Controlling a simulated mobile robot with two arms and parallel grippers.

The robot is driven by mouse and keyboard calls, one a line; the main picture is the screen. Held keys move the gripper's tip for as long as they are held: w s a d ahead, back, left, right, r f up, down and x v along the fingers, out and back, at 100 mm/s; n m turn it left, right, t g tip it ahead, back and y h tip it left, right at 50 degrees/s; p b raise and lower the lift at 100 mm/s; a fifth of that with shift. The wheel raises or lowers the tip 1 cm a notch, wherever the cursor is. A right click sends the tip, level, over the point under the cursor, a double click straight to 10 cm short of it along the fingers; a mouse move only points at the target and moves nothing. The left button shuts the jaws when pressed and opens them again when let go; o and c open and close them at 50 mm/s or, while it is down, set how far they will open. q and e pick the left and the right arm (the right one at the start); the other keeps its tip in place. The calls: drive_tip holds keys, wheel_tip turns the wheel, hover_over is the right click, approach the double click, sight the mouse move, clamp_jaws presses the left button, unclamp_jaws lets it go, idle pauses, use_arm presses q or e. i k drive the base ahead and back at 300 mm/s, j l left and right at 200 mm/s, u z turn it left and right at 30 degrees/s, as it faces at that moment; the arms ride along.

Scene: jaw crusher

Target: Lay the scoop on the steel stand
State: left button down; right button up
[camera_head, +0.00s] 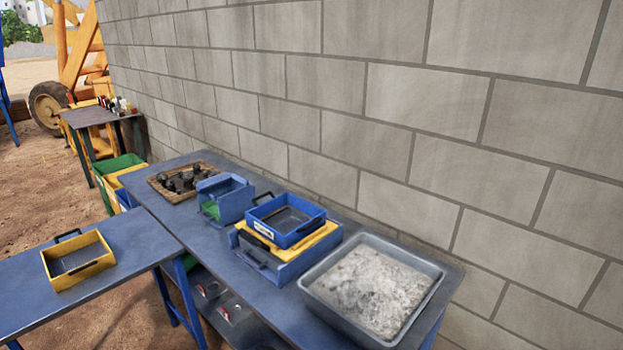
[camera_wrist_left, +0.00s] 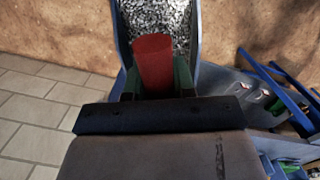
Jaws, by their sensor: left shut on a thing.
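My left gripper (camera_wrist_left: 156,82) shows in the left wrist view, with its two green-looking fingers shut on a red thing (camera_wrist_left: 153,58). This looks like part of the scoop, perhaps its handle; the rest of its shape is hidden or cannot be told. Whether the red thing touches the gravel cannot be told. Neither gripper shows in the head view. I cannot make out a steel stand for certain in either view.
A grey tray (camera_head: 439,281) of pale gravel stands at the near end of the blue bench (camera_head: 262,318). Stacked blue and yellow bins (camera_head: 287,238) stand beside it. A yellow bin (camera_head: 78,284) sits on the left table (camera_head: 137,235). A block wall (camera_head: 400,100) runs behind the bench.

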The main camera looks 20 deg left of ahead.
sight(135, 254)
drive_tip(key=i+j+z, duration=0.15)
drive_tip(key=j+z, duration=0.2)
drive_tip(key=j, duration=0.9)
drive_tip(key=j+z, duration=0.35)
drive_tip(key=j, duration=0.85)
